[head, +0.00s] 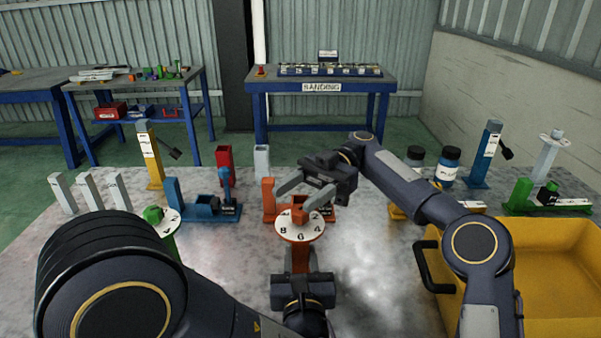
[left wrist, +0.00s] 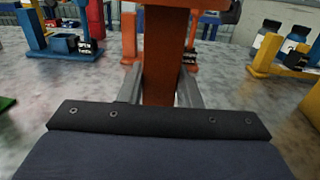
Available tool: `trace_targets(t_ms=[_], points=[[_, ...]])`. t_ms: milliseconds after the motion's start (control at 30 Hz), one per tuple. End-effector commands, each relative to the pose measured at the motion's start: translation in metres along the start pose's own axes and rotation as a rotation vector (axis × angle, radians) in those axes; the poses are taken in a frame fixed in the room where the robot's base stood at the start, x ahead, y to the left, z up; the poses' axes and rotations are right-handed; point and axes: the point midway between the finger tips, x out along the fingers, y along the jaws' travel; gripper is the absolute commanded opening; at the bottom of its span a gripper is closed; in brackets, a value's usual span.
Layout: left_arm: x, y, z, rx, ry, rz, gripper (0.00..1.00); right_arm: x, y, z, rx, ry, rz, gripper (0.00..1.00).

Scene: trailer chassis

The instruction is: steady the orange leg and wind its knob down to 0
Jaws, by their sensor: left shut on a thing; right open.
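The orange leg (head: 299,258) stands upright in front of me, with a white numbered dial (head: 292,234) and an orange knob (head: 299,215) on top. The figures 8, 6 and 4 show on the dial; I cannot make out a pointer or reading. My left gripper (head: 302,272) is shut on the leg's post below the dial. In the left wrist view the orange post (left wrist: 166,60) stands between the two fingers (left wrist: 160,92). My right gripper (head: 292,199) is open just above the knob, its fingertips apart; whether one touches the knob is unclear.
An orange stand (head: 268,200) is behind the dial, a blue stand (head: 205,211) to its left. A green-knobbed leg (head: 155,215) stands near my left arm. A yellow crate (head: 560,275) fills the right. Two jars (head: 447,165) stand behind my right arm.

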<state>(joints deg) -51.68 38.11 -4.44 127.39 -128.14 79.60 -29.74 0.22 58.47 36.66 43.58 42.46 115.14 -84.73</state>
Motion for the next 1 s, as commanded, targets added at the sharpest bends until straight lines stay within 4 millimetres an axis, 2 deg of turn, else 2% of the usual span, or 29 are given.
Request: trace_targets(t_ms=[33,167,333,833,933,1000], points=[[0.000,0.001,-0.001,0.001,0.003,0.002,0.00,0.000,-0.001,-0.011,-0.007,0.002,0.001,0.53],[0.000,0.001,-0.001,0.001,0.003,0.002,0.00,0.000,-0.001,-0.037,-0.006,0.004,0.000,0.53],[0.000,0.001,-0.001,0.001,0.002,0.003,0.00,0.001,-0.002,-0.053,-0.004,0.001,-0.002,0.53],[0.000,0.001,0.000,0.000,0.001,0.003,0.00,0.000,-0.002,-0.060,0.007,0.000,0.002,0.53],[0.000,0.001,0.000,0.000,0.001,0.003,0.00,0.003,-0.004,-0.062,0.070,-0.013,0.013,0.53],[0.000,0.001,0.000,0.000,0.000,0.003,0.00,0.005,-0.005,-0.063,0.172,-0.029,0.035,0.53]])
